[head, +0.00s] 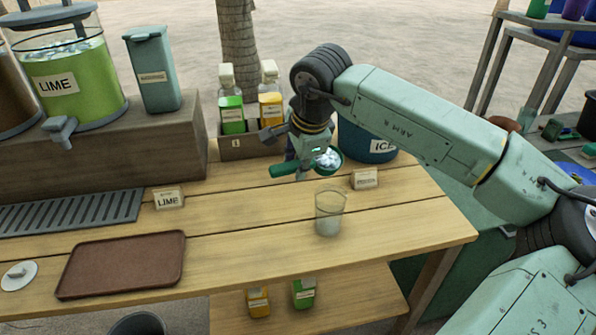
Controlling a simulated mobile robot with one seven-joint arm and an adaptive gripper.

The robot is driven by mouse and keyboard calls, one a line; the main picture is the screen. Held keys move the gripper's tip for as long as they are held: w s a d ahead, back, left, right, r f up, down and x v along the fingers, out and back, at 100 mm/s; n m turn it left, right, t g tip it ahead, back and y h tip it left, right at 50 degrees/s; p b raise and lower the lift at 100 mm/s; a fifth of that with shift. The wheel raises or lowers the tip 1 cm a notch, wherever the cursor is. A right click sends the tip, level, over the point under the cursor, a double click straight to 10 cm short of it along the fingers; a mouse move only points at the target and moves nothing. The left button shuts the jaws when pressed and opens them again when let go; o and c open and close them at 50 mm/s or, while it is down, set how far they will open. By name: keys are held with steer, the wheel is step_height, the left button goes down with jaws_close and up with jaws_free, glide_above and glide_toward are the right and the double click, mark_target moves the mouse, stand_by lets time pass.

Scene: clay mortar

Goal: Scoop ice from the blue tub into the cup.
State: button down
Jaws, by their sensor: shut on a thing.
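The blue tub (368,143), labelled ICE, stands at the back right of the wooden table, partly hidden behind my arm. My gripper (303,170) is shut on a green scoop (285,169), in front of and to the left of the tub. The scoop's bowl holds pale ice (327,159) and is above the table. The clear cup (329,212) stands upright on the table, below and nearer than the scoop's bowl. The scoop is apart from the cup. The tub's inside is hidden.
A small sign (365,178) stands between tub and cup. A bottle crate (250,147) stands behind the gripper. The wood around the cup is clear.

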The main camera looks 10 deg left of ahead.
steer(key=shift+s+d+f+t+y+b, duration=0.15)
steer(key=shift+t+y+b, duration=0.65)
steer(key=shift+b, duration=1.1)
steer(key=shift+s+d+f+t+y+b, duration=0.15)
steer(key=shift+t+y+b, duration=0.15)
steer(key=shift+t+b, duration=1.25)
steer(key=shift+a+b, duration=0.1)
steer(key=shift+b, duration=0.55)
steer(key=t+y+b, duration=0.1)
steer(key=b, duration=0.4)
steer(key=t+b, duration=0.2)
steer(key=b, duration=0.4)
steer(key=shift+s+d+y, duration=0.2)
steer(key=shift+s+y, duration=0.2)
steer(key=t+b, duration=0.1)
steer(key=b, duration=0.3)
steer(key=t+y+b, duration=0.1)
steer(key=b, duration=0.4)
steer(key=shift+s+d+t, duration=0.2)
steer(key=shift+s+t, duration=0.05)
steer(key=shift+s, duration=0.1)
steer(key=shift+s+r+t+y+b, duration=0.1)
steer(key=shift+r+t+y+b, duration=0.2)
steer(key=shift+b, duration=0.95)
